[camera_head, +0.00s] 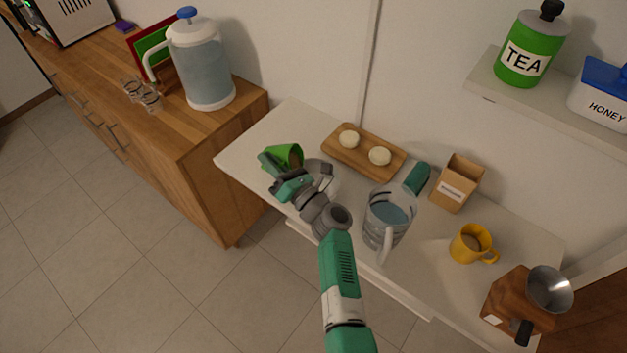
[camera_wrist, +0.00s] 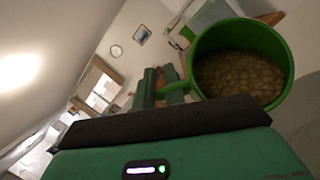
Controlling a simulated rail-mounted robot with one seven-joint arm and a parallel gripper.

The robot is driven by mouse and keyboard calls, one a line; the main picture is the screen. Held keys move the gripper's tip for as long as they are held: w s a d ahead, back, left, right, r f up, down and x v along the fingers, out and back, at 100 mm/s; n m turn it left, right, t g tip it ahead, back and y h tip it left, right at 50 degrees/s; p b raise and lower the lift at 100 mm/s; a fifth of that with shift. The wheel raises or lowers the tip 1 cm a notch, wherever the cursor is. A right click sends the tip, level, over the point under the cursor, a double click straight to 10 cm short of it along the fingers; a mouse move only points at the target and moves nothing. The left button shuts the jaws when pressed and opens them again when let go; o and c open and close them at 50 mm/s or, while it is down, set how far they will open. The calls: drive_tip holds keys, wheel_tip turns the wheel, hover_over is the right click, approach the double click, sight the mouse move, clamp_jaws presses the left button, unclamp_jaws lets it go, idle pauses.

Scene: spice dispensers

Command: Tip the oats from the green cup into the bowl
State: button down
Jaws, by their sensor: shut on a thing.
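The green cup (camera_head: 285,153) is held up at the left end of the white table, tipped with its mouth toward the right. The wrist view shows the cup (camera_wrist: 287,52) close up, with tan oats (camera_wrist: 238,77) inside. My gripper (camera_head: 272,166) is shut on the cup, at its handle in the wrist view, where the fingers (camera_wrist: 156,90) show beside it. The grey bowl (camera_head: 326,172) is just right of the cup and partly hidden by my wrist. I cannot see what is inside the bowl, or any oats falling.
A wooden board (camera_head: 362,158) with two pale round pieces lies behind the bowl. A wooden counter (camera_head: 190,135) is at left.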

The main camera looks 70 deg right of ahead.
sight(281, 159)
drive_tip(key=shift+s+f+b, duration=0.15)
drive_tip(key=shift+s+b, duration=0.05)
drive_tip(key=shift+b, duration=0.7)
drive_tip(key=shift+s+r+m+t+h, duration=0.25)
drive_tip(key=shift+m+t+h, duration=0.05)
drive_tip(key=shift+t, duration=0.1)
drive_tip(key=shift+s+d+r+m+t+h, duration=0.15)
drive_tip(key=shift+s+r+m+t+h, duration=0.25)
drive_tip(key=shift+s+r, duration=0.45)
drive_tip(key=shift+s+r+b, duration=0.1)
drive_tip(key=shift+s+b, duration=0.1)
drive_tip(key=shift+b, duration=0.15)
drive_tip(key=shift+s+d+r+m+t+h+b, duration=0.15)
drive_tip(key=shift+s+m+t+h+b, duration=0.35)
drive_tip(key=shift+b, duration=0.45)
drive_tip(key=shift+s+a+r+m+t+h+b, duration=0.1)
drive_tip(key=shift+s+r+m+t+h+b, duration=0.15)
drive_tip(key=shift+m+h+b, duration=0.5)
drive_tip(key=shift+s+d+r+m+t+h+b, duration=0.1)
drive_tip(key=shift+s+m+t+h+b, duration=0.25)
drive_tip(key=shift+b, duration=0.8)
drive_tip(key=shift+s+d+r+m+h+b, duration=0.1)
drive_tip(key=shift+s+r+m+h+b, duration=0.7)
drive_tip(key=shift+h, duration=0.4)
